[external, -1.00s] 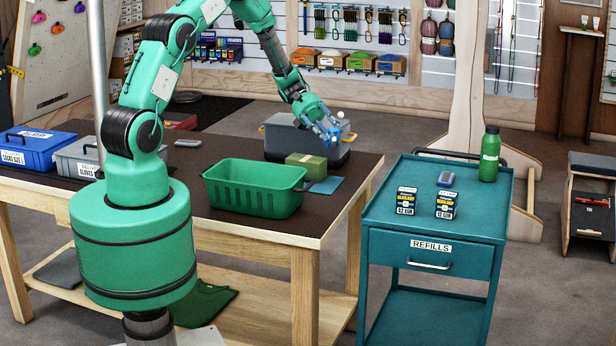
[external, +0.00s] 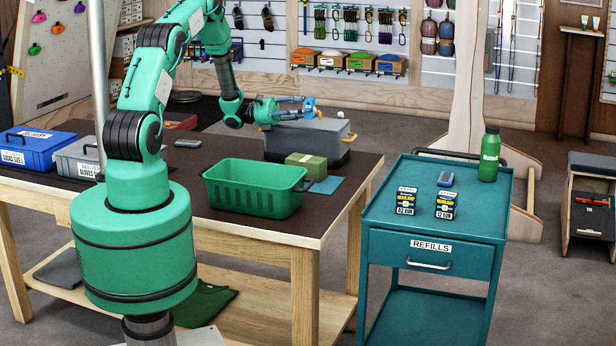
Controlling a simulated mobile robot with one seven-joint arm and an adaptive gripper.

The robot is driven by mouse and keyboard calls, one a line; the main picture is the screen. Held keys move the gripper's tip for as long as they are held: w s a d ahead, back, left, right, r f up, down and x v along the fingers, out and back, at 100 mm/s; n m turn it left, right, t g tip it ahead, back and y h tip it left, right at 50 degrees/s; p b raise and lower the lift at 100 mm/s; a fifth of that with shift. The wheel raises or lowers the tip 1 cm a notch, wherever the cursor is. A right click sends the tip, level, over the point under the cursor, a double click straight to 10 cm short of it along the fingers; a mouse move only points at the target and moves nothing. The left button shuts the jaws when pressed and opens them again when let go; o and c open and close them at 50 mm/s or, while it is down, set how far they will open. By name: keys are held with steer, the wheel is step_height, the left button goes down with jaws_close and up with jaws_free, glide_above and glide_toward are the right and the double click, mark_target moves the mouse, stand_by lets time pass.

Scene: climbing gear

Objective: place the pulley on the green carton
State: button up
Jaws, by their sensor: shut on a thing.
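My gripper (external: 301,108) is held level above the grey case, its fingers pointing right. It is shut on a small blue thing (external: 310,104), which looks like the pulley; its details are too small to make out. The green carton (external: 306,167) is a low olive-green box on the dark tabletop, in front of the grey case and behind the right end of the green basket. Its top looks bare. My gripper is well above and behind the carton, not touching it.
The green basket (external: 252,190) stands at the table's front. The grey case (external: 305,138) stands just behind the carton. A teal cart (external: 385,215) with two small boxes, a grey item and a green bottle (external: 489,155) stands right.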

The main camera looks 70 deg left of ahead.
mark_target(306, 118)
steer(key=shift+f, duration=1.6)
step_height(306, 118, down, 6)
steer(key=b, duration=0.1)
steer(key=shift+f, duration=0.15)
steer(key=shift+f, duration=0.1)
steer(key=shift+f+b, duration=0.55)
steer(key=shift+f, duration=1.2)
steer(key=shift+f, duration=0.2)
steer(key=o, duration=1.3)
